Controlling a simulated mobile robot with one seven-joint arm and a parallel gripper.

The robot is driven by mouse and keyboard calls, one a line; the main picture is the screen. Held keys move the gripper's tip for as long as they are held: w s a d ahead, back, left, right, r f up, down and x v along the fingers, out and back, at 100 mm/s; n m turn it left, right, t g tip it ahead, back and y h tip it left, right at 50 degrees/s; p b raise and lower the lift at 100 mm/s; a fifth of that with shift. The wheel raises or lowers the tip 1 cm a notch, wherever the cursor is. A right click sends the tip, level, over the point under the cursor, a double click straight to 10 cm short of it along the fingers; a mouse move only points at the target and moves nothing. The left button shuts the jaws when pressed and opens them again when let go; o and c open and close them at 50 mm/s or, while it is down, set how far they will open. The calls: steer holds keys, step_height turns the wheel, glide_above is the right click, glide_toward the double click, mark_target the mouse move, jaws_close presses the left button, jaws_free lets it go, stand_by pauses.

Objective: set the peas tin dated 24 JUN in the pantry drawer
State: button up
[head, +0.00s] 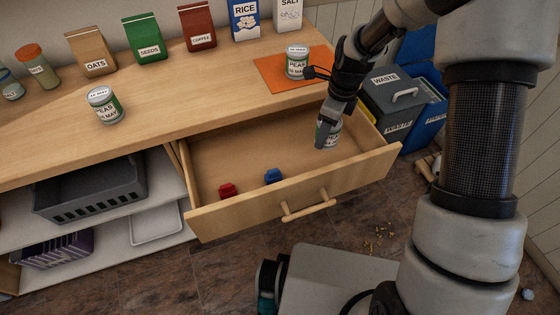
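My gripper (328,124) is over the right part of the open pantry drawer (230,150). It is shut on a peas tin (336,131), which is mostly hidden by the finger; its date cannot be read. I cannot tell whether this tin touches the drawer floor. A second peas tin (104,106) stands on the counter at left, with a date in MAY. A third peas tin (297,62) stands on an orange mat (272,76) on the counter, also with a date in MAY.
A red item (227,190) and a blue item (273,176) lie near the drawer's front. Oats, seeds, coffee, rice and salt packets line the counter's back. A grey waste bin (388,100) stands right of the drawer. The drawer's middle is clear.

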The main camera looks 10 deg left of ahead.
step_height(320, 180, down, 10)
steer(key=shift+a+f+b, duration=0.1)
steer(key=shift+f+b, duration=0.05)
steer(key=shift+b, duration=0.85)
steer(key=shift+f, duration=0.1)
steer(key=shift+f, duration=0.15)
steer(key=o, duration=1.4)
